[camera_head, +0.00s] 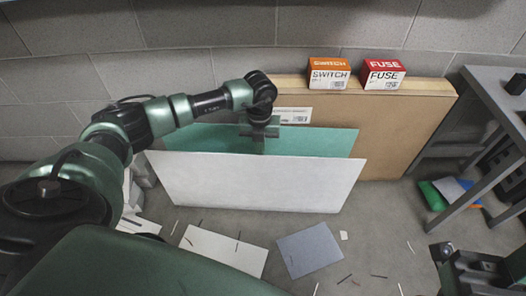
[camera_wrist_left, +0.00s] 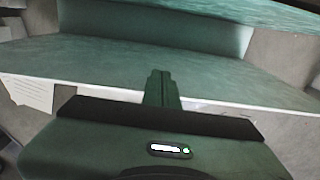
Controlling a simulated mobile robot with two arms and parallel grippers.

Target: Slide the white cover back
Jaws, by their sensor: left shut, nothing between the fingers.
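The white cover (camera_head: 255,184) is a large flat white panel standing on the floor, leaning back in front of a green panel (camera_head: 335,142). The green panel shows above its top edge and also fills much of the left wrist view (camera_wrist_left: 230,75). My left gripper (camera_head: 261,148) points down over the panels near the middle of the white cover's top edge. Its fingers (camera_wrist_left: 160,88) are together and empty. I cannot tell whether they touch either panel. My right gripper (camera_head: 478,268) shows only partly at the lower right, and its fingers are unclear.
A large cardboard box (camera_head: 405,128) stands behind the panels against the block wall. An orange SWITCH box (camera_head: 329,75) and a red FUSE box (camera_head: 383,75) sit on it. A grey table (camera_head: 490,95) stands at right. Flat sheets (camera_head: 310,250) and scraps lie on the floor.

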